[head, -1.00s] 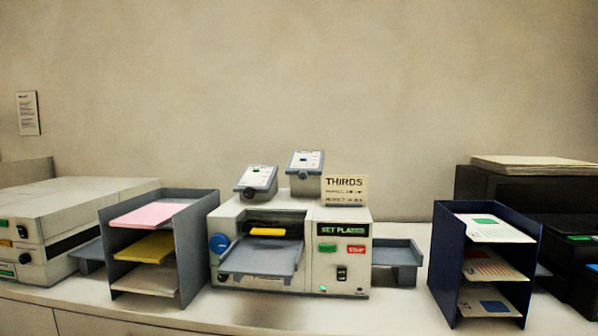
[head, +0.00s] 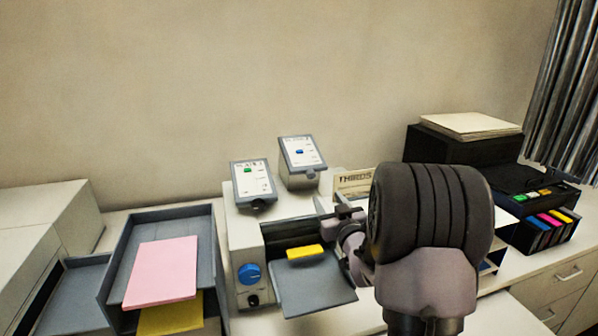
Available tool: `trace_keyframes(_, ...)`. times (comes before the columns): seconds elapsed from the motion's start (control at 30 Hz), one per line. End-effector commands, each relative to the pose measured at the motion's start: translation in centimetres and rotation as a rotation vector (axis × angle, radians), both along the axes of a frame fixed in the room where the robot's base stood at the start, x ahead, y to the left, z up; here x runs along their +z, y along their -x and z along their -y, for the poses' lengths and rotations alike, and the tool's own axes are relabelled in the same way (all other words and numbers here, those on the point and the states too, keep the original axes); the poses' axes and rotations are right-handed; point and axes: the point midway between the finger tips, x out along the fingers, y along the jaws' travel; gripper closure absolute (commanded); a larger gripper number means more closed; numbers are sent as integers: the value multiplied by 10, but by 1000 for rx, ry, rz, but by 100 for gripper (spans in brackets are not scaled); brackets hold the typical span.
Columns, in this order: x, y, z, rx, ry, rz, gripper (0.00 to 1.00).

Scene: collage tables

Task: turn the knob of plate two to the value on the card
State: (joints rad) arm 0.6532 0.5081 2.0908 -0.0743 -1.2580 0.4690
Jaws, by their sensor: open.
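Two tilted grey boxes with white faces stand on top of the machine (head: 242,232): the left box (head: 251,180) bears a green mark, the right box (head: 301,154) a blue one. Their small print is too blurred to read, so I cannot tell which is plate two. Each has a small dark part at its lower front edge. A card reading THIRDS (head: 353,180) stands behind my arm, partly covered; its lower lines are hidden or unreadable. A blue round knob (head: 250,274) is on the machine's front.
A grey tray rack (head: 117,268) with pink paper (head: 162,272) stands left of the machine. A yellow piece (head: 305,252) lies over the machine's grey feed tray (head: 312,287). A black printer (head: 452,147) is at the right. My arm hides the machine's right half.

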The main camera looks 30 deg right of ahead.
Motion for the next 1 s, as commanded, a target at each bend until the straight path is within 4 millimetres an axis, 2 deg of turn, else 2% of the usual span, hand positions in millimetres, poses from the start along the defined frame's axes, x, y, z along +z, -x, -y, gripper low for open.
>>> trace_keyframes(0.3,2,-88,24,2,1,0,51)
trace_keyframes(0.5,1,-124,35,0,0,-1,51)
trace_keyframes(0.63,1,-133,38,1,0,-1,51)
trace_keyframes(0.9,1,-135,38,0,1,-1,51)
trace_keyframes(1.0,1,-135,38,0,1,-1,71)
